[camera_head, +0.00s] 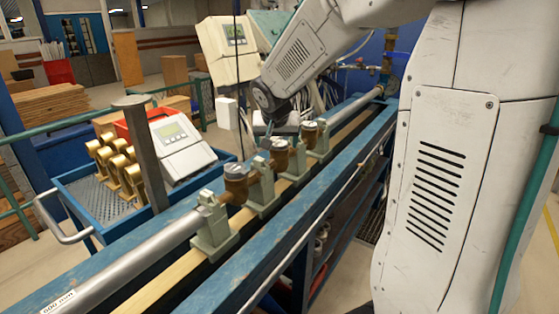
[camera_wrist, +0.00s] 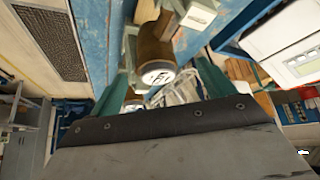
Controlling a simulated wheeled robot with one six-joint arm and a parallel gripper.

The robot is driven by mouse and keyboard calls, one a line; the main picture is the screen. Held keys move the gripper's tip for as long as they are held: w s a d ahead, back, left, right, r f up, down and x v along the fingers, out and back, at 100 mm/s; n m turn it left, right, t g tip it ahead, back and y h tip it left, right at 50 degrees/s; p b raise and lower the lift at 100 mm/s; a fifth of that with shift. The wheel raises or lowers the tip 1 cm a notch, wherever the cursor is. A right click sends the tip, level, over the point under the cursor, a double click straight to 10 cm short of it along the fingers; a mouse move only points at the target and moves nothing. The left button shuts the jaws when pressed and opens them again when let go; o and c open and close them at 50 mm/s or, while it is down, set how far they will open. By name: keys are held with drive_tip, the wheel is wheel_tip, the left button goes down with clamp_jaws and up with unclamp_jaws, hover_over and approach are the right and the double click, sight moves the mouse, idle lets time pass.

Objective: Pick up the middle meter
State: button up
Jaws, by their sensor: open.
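Three brass meters with pale round caps sit in a row between grey-green clamps on the bench. In the head view, the middle meter (camera_head: 280,153) stands between the near meter (camera_head: 236,182) and the far meter (camera_head: 309,135). My gripper (camera_head: 268,136) is just above and beside the middle meter, partly hidden by my arm. In the wrist view, a brass meter with a white dial (camera_wrist: 157,62) lies ahead between the spread fingers of my gripper (camera_wrist: 163,84). The gripper is open and holds nothing. I cannot tell whether the fingers touch the meter.
The blue bench rail (camera_head: 150,247) carries a silver pipe (camera_head: 140,262) in line with the meters. A blue tray trolley (camera_head: 95,205) at left holds several brass parts (camera_head: 118,168) and a white display unit (camera_head: 182,145). A grey post (camera_head: 147,155) stands beside it.

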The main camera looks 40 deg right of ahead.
sight(279, 154)
drive_tip(key=x, duration=0.7)
drive_tip(key=shift+d+f, duration=0.3)
drive_tip(key=shift+d, duration=0.15)
drive_tip(key=shift+r, duration=0.1)
drive_tip(key=c, duration=1.6)
